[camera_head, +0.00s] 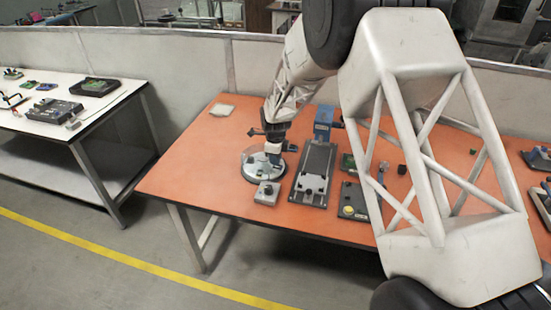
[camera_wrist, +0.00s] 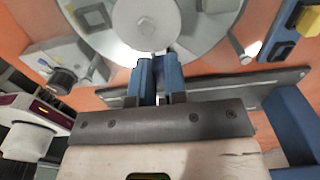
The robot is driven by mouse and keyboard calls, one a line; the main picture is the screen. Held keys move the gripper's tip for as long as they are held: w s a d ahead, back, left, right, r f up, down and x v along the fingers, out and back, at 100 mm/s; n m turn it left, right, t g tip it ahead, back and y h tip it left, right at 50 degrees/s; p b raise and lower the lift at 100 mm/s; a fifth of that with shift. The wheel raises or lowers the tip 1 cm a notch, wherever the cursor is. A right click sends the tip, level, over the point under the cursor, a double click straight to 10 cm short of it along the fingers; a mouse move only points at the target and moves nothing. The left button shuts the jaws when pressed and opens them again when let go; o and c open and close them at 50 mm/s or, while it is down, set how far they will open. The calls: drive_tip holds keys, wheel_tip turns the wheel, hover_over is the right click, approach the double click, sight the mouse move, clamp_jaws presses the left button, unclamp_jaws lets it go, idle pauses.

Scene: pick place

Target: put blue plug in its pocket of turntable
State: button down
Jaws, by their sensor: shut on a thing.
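The turntable (camera_head: 251,174) is a round, pale grey disc on the left part of the orange table. In the wrist view the turntable (camera_wrist: 205,22) fills the top, with a bolt head at its middle. My gripper (camera_head: 274,149) points down over the turntable's far right part. The fingers are shut on the blue plug, which I cannot tell apart from the blue fingertips. The pocket is not clearly visible, and I cannot tell whether the plug touches the disc.
A small grey box (camera_head: 267,193) with a knob stands at the turntable's near side. A long dark plate (camera_head: 313,176) lies just right of it, with a blue block (camera_head: 324,116) behind. A yellow-button box (camera_head: 352,201) stands farther right. The table's left end is mostly clear.

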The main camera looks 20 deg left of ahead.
drive_tip(key=shift+f, duration=0.75)
idle(2.2)
drive_tip(key=c, duration=1.1)
unclamp_jaws()
drive_tip(key=c, duration=0.3)
drive_tip(key=shift+c, duration=0.2)
drive_tip(key=shift+r, duration=0.15)
drive_tip(key=shift+r, duration=3.35)
drive_tip(key=shift+r, duration=0.1)
